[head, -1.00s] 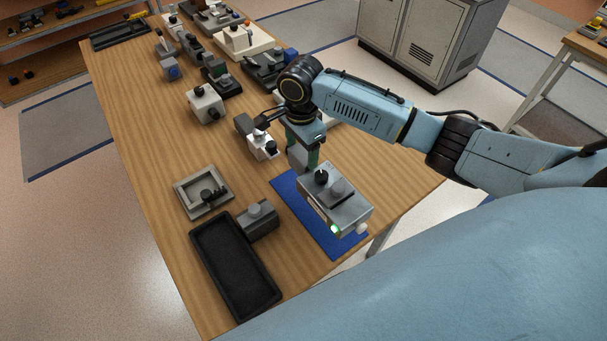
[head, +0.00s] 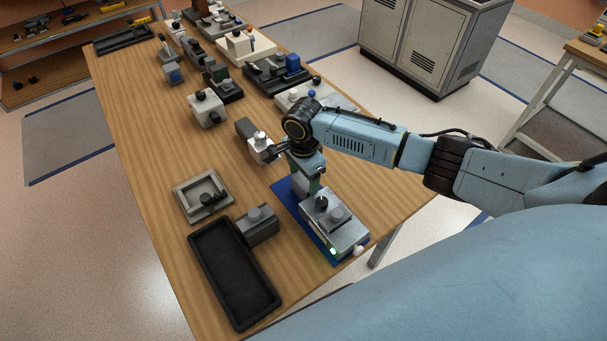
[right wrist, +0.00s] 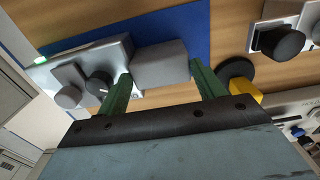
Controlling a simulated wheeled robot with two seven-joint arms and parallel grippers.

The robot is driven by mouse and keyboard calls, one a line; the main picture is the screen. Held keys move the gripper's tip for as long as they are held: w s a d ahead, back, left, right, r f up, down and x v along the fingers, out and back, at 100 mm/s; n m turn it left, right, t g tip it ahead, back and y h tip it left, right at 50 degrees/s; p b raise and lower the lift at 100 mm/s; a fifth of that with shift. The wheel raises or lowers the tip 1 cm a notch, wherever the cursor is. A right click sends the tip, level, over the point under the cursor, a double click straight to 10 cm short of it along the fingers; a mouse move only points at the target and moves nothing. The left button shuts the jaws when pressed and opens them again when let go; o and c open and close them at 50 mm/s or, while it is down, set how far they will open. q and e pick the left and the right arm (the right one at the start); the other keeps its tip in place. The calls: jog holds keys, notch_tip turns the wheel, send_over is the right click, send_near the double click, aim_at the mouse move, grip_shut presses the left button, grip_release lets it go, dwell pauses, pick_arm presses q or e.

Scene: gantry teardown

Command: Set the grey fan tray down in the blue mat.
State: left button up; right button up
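The mat also shows there (right wrist: 185,25). My left gripper is not in view.
A black tray (head: 236,275), a dark grey block (head: 258,226) and a light square frame (head: 203,195) lie left of the mat. A small white-topped unit (head: 262,147) sits close to the right gripper. Several other units fill the table's far part.

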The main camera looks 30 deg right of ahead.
jog(key=o, duration=0.4)
notch_tip(320, 180, up, 12)
jog(key=shift+r+p, duration=0.1)
jog(key=shift+p, duration=0.9)
